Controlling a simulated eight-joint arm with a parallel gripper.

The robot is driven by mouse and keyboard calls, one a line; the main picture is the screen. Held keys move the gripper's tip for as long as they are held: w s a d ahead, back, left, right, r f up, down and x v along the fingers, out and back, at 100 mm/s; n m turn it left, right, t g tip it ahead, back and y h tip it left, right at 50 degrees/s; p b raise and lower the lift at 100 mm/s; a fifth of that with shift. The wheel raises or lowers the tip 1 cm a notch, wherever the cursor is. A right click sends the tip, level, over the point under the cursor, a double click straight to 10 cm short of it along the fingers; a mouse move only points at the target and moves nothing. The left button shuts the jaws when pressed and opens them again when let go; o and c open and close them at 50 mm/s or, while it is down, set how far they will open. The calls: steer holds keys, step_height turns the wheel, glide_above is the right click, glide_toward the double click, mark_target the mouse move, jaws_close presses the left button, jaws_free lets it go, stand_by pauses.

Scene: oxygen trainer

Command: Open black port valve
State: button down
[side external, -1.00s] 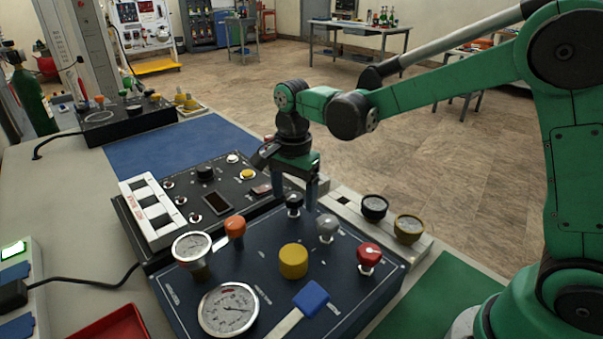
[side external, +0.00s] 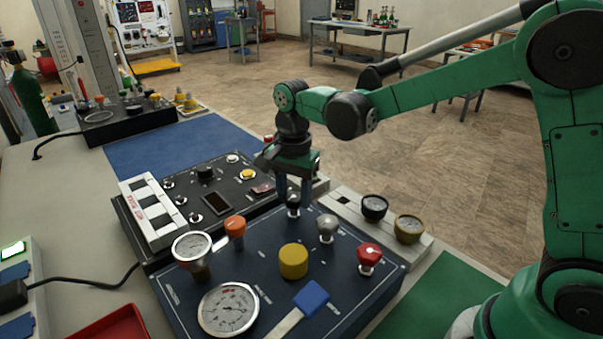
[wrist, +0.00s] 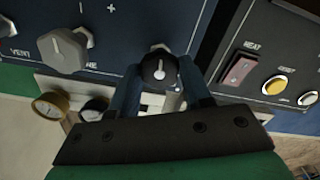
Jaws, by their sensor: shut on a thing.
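The black port valve is a small round black knob with a light pointer mark. It stands on the back edge of the dark blue panel (side external: 215,262), and its top shows in the wrist view (wrist: 159,70). My gripper (side external: 293,190) points down over it with both fingers around the knob, shut on it. In the wrist view the fingers (wrist: 160,92) sit on either side of the knob. In the side view the fingers partly cover the black knob (side external: 293,207).
A grey knob (side external: 327,227), red knob (side external: 369,256), orange knob (side external: 235,228) and yellow knob (side external: 293,261) stand nearby on the panel. A second black panel (side external: 240,205) lies to the left, close to my gripper.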

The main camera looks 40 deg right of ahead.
steer(key=n, duration=1.1)
steer(key=shift+n, duration=0.4)
steer(key=n, duration=1)
steer(key=shift+a, duration=0.1)
steer(key=shift+n, duration=0.4)
steer(key=shift+c, duration=1.9)
jaws_free()
